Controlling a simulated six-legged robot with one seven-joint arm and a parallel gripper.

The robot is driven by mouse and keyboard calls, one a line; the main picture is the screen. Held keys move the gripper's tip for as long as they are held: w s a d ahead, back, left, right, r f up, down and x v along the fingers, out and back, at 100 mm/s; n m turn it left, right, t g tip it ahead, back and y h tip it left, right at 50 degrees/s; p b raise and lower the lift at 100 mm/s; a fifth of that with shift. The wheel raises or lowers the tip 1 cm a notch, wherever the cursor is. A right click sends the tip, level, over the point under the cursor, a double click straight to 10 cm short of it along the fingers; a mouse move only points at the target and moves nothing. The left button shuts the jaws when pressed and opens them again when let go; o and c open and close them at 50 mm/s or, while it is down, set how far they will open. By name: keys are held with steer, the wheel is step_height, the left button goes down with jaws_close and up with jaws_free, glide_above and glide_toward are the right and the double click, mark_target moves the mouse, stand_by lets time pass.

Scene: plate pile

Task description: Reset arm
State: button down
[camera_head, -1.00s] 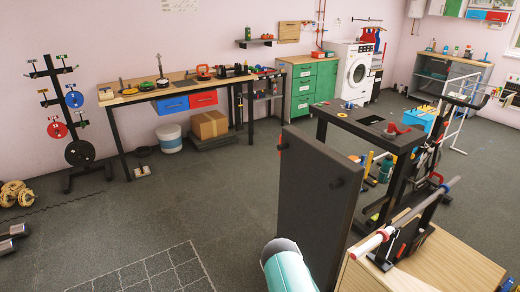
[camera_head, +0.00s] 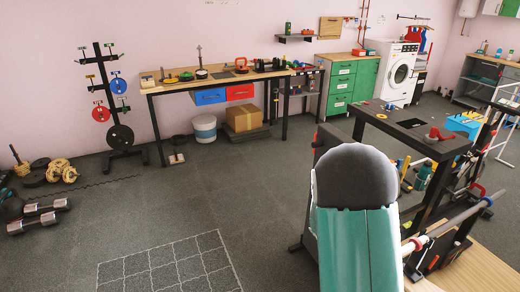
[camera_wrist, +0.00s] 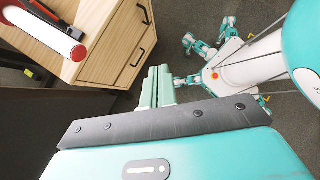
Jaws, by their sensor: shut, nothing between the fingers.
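My gripper (camera_wrist: 157,88) shows in the wrist view with its two pale green fingers together and nothing between them. It hangs in the air beside a wooden cabinet (camera_wrist: 115,45) with black handles; it does not appear to touch it. My own white and teal legs and body show at the right of that view. In the head view my teal arm with a dark grey rounded end rises at the bottom centre and hides part of a dark upright panel (camera_head: 325,140). The gripper itself is not visible in the head view.
A bar with red clips (camera_head: 455,220) rests above a wooden top at the lower right, close to my arm. A black frame (camera_head: 410,122) stands behind it. A plate tree (camera_head: 107,75), dumbbells (camera_head: 38,216) and a workbench (camera_head: 180,86) stand farther off. The left-centre floor is clear.

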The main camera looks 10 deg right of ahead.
steer(key=s+a+r+m+t+y, duration=0.3)
steer(key=s+a+r+m+t, duration=0.1)
steer(key=a+r, duration=0.7)
steer(key=s+a+r+m+t+y, duration=0.2)
steer(key=s+a+r+m+t, duration=0.2)
steer(key=a+r+m+t, duration=0.3)
steer(key=a+r, duration=0.4)
steer(key=r, duration=0.4)
steer(key=shift+r+y, duration=0.35)
steer(key=shift+y, duration=0.05)
steer(key=shift+s, duration=0.15)
